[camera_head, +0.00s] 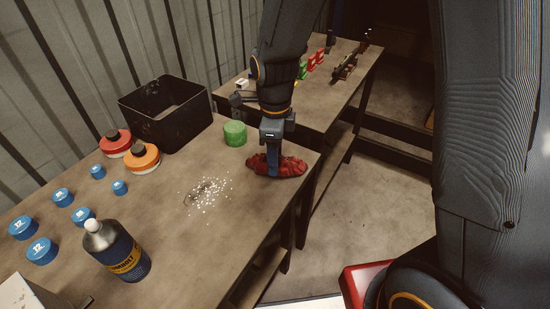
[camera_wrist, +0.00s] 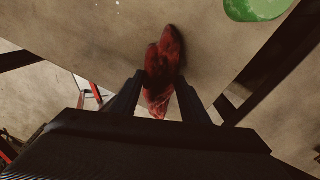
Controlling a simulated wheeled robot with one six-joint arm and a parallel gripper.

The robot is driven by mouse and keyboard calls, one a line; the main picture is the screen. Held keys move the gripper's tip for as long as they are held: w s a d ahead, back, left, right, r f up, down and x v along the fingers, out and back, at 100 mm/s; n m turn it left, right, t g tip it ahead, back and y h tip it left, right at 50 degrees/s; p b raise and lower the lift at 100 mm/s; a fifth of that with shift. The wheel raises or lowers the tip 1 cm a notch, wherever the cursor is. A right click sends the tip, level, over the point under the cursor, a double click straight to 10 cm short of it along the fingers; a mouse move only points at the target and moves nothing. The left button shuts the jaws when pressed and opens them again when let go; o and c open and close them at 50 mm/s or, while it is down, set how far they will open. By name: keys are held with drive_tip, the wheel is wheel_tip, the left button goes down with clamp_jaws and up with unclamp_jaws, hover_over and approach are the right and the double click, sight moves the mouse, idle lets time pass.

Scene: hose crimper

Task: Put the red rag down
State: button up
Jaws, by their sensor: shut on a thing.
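The red rag (camera_head: 291,167) is a crumpled dark red bundle at the right edge of the near table (camera_head: 225,245). My gripper (camera_head: 273,170) points down and is shut on the rag. In the wrist view the rag (camera_wrist: 163,72) sits between the two fingers of my gripper (camera_wrist: 157,92), and part of it reaches over the table's edge. I cannot tell whether the rag touches the tabletop or is just above it.
A green cylinder (camera_head: 235,133) stands just left of my gripper. White specks (camera_head: 207,192) lie mid-table. A black bin (camera_head: 166,112), red (camera_head: 116,142) and orange (camera_head: 142,156) round items, several blue caps and a blue bottle (camera_head: 117,250) fill the left. The table's front right is clear.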

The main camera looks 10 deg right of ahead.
drive_tip(key=shift+f, duration=0.55)
drive_tip(key=o, duration=1.1)
drive_tip(key=shift+o, duration=0.2)
wheel_tip(320, 180, up, 12)
drive_tip(key=b, duration=0.3)
drive_tip(key=s+d+f+n, duration=0.3)
drive_tip(key=d+n, duration=0.3)
drive_tip(key=n, duration=0.4)
drive_tip(key=s+d+f+n+t, duration=0.1)
drive_tip(key=s+d+f+n, duration=0.3)
drive_tip(key=d+n, duration=0.3)
drive_tip(key=shift+s+n, duration=0.35)
drive_tip(key=shift+n, duration=1.75)
